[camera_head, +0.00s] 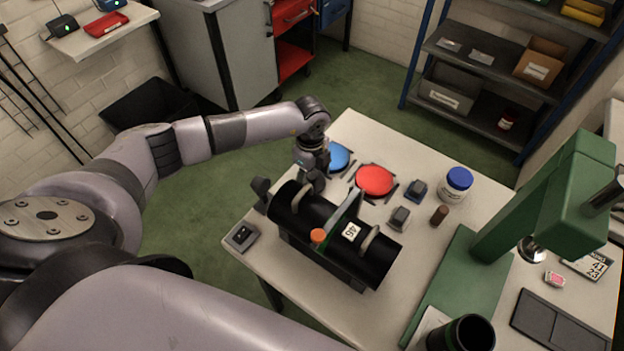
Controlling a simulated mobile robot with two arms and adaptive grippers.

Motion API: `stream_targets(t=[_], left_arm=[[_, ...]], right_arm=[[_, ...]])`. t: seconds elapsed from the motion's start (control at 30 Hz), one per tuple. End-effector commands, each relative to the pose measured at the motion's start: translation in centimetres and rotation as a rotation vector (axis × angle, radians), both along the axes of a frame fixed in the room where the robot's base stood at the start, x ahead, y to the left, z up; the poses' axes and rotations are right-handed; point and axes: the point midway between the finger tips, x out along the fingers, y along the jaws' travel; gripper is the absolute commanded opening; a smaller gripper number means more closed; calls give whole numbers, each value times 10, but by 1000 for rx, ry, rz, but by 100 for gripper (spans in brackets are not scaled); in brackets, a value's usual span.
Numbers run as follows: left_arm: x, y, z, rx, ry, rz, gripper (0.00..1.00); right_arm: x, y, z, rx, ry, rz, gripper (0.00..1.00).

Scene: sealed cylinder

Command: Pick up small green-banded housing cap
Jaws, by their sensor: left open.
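I cannot make out a green-banded cap; no green band shows clearly on any small part. A black cylinder (374,257) with a white label reading 46, an orange knob (318,236) and arched handles lies on its side on the table. My left gripper (312,184) is open and points down at the far left end of the cylinder, which partly hides its fingertips. Whether it touches anything there cannot be told. A small dark piece (262,188) stands at the cylinder's left end. My right gripper is out of view.
On the table (462,213) are a red dish (374,179), a blue dish (338,157), a blue-lidded jar (456,186), two small blocks, a brown cylinder (439,215) and a grey switch box (241,237). A green press (540,195) stands at the right, a dark cup (468,335) in front.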

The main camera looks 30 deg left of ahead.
Motion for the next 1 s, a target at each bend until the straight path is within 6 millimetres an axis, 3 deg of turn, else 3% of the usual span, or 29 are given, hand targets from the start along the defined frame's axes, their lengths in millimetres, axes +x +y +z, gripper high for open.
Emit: stream_targets(t=[0.17,0.77,1.0], left_arm=[[0,0,-1,0,0,0,68],[0,0,0,0,0,1,29],[0,0,1,0,-1,1,28]], right_arm=[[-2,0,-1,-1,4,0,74],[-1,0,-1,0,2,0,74],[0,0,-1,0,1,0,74]])
